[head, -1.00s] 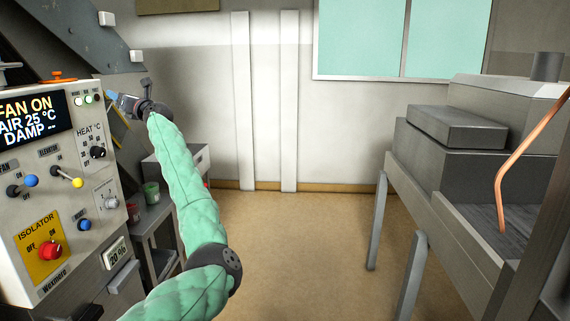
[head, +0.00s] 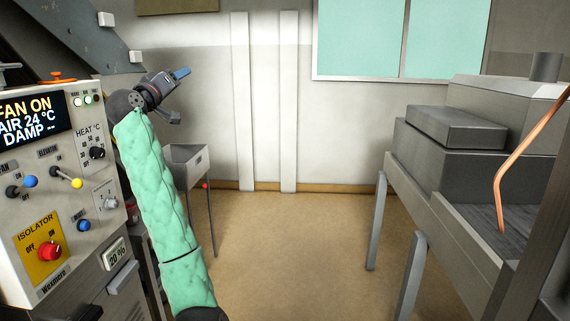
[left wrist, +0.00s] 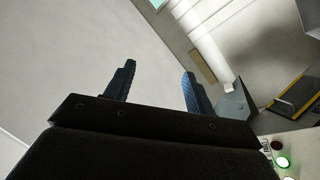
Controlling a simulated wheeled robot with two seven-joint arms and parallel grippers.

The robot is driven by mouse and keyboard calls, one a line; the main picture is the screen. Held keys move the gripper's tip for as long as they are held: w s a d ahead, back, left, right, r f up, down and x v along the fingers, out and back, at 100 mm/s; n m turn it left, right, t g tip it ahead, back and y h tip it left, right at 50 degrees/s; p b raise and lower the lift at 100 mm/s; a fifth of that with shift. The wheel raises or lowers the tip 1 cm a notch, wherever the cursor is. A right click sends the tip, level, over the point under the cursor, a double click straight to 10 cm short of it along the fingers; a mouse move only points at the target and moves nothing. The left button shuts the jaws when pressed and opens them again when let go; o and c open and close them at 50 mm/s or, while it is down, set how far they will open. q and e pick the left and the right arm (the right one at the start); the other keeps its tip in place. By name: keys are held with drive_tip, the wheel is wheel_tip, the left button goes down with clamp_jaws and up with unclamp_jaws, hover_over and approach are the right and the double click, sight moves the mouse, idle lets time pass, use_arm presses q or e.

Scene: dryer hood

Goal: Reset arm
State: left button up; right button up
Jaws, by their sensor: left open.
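My left arm, in a green padded sleeve, rises from the bottom of the head view beside the control panel (head: 60,190). My left gripper (head: 181,73) is at its top, to the right of the panel's upper edge, pointing right and slightly up, in the air in front of the wall. In the left wrist view its two blue-tipped fingers (left wrist: 158,88) stand apart with nothing between them. It touches nothing. My right gripper is not in view.
The panel carries a red isolator knob (head: 50,251), several levers and a display reading "FAN ON, AIR 24 °C". A grey metal bin on legs (head: 190,163) stands behind my arm. A metal table (head: 425,190) with grey boxes is at right. The middle floor is clear.

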use_arm(q)
drive_tip(key=s+d+f+m+g+y, duration=0.1)
drive_tip(key=s+d+f+g+y, duration=0.15)
drive_tip(key=s+f, duration=0.85)
drive_tip(key=s+d+f+m+g+y, duration=0.15)
drive_tip(key=s+d+f+g, duration=0.25)
drive_tip(key=f, duration=1.5)
drive_tip(key=s+d+f+m+g+y, duration=0.1)
drive_tip(key=s+d+f+g, duration=0.45)
drive_tip(key=f, duration=1.05)
drive_tip(key=s+d+f+m+g, duration=0.1)
drive_tip(key=s+f+g, duration=0.2)
drive_tip(key=s+f, duration=1.3)
drive_tip(key=s+d+f+m+g, duration=0.1)
drive_tip(key=s+f+g, duration=0.2)
drive_tip(key=s+f, duration=1.3)
drive_tip(key=s, duration=0.8)
drive_tip(key=shift+s+f+g, duration=0.25)
drive_tip(key=shift+f+g, duration=0.05)
